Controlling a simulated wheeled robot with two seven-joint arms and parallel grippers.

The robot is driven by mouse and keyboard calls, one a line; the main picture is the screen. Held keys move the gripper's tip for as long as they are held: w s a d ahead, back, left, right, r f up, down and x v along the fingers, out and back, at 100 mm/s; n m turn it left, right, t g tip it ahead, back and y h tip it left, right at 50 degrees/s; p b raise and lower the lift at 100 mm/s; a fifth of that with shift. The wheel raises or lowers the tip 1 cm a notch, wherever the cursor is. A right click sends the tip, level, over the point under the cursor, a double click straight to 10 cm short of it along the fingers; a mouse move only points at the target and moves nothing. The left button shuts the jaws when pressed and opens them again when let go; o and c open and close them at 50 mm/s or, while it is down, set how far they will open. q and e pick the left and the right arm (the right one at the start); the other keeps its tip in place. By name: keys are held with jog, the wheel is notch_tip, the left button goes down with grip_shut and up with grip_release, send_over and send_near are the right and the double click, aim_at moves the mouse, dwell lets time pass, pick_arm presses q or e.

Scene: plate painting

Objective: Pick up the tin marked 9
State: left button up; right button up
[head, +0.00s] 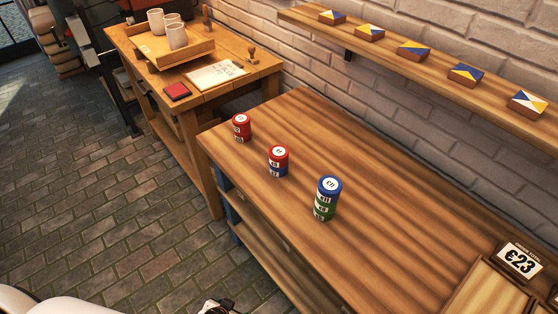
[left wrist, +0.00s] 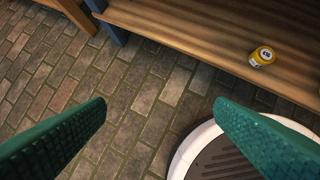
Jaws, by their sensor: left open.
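Three short stacks of round tins stand on the wooden table. The left stack (head: 241,127) is red. The middle stack (head: 279,160) has a red tin above a blue one. The right stack (head: 326,198) has a blue tin on top and green below. Their white labels carry numbers too small for me to read surely, so I cannot tell which is marked 9. A yellow tin (left wrist: 263,56) lies on a wooden shelf in the left wrist view, its mark unreadable. My left gripper (left wrist: 160,100) is open and empty, apart from that tin. My right gripper is not in view.
The table (head: 330,260) is mostly bare around the stacks. A price sign (head: 519,260) stands at its right end. A wall shelf (head: 440,72) holds several patterned boxes. A second table holds a tray (head: 158,54) with cups, a red pad (head: 177,91) and a paper (head: 216,74).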

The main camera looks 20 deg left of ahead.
aim_at(275, 158)
pick_arm(q)
jog(key=w+d+r+t+h+b, duration=0.1)
jog(key=w+r+t, duration=0.3)
jog(key=w+r, duration=0.4)
jog(key=w+d+r+t+b, duration=0.1)
jog(key=w+r+t, duration=0.3)
jog(key=r, duration=1.2)
jog(key=w+d+r+t+h+b, duration=0.1)
jog(key=w+r+t, duration=0.3)
jog(key=w+r, duration=0.8)
jog(key=shift+d+r+t+h, duration=0.1)
jog(key=shift+d+t+h, duration=0.2)
jog(key=shift+d, duration=0.1)
jog(key=w, duration=0.4)
jog(key=w+d, duration=0.1)
jog(key=w, duration=0.3)
jog(key=w+d, duration=0.1)
jog(key=w, duration=0.2)
jog(key=shift+w+d+f+p, duration=0.15)
jog(key=shift+w+f+p, duration=0.1)
jog(key=shift+w+p, duration=0.1)
jog(key=c, duration=1.1)
jog(key=shift+r, duration=0.15)
